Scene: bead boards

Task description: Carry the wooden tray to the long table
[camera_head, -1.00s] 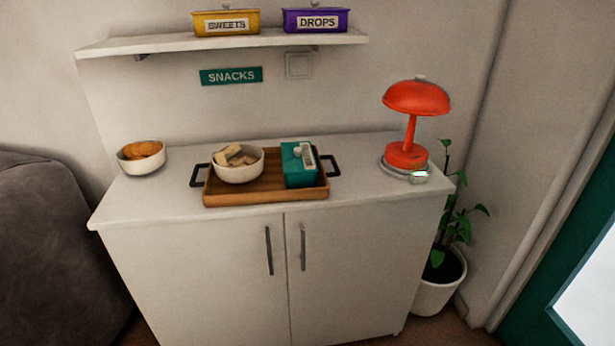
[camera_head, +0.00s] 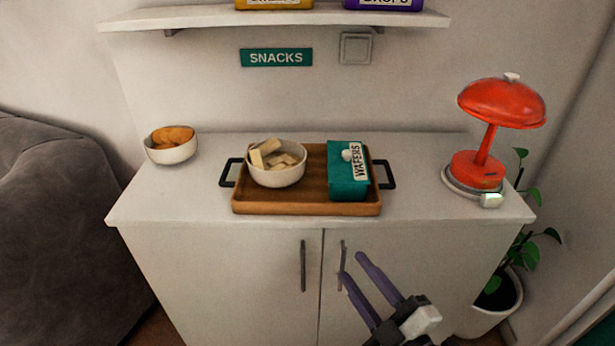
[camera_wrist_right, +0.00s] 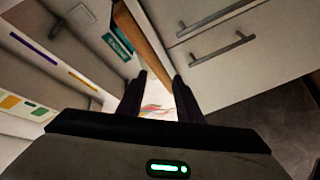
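The brown wooden tray (camera_head: 310,208) lies flat on the white cabinet. It has a black handle at each end, the left one (camera_head: 229,172) and the right one (camera_head: 385,175). On the tray are a white bowl of pale wafers (camera_head: 276,172) and a teal WAFERS box (camera_head: 347,184). My right gripper (camera_head: 352,265) is in front of the cabinet doors, below and apart from the tray. Its two purple fingers are spread with nothing visibly held; they also show apart in the right wrist view (camera_wrist_right: 160,78). My left gripper is not in view. No long table is in view.
A white bowl of orange snacks (camera_head: 172,148) stands left of the tray. A red lamp (camera_head: 484,165) stands at the right of the cabinet top (camera_head: 165,205). A shelf (camera_head: 270,17) hangs above. A grey sofa (camera_head: 60,230) is at left, a potted plant (camera_head: 498,295) at right.

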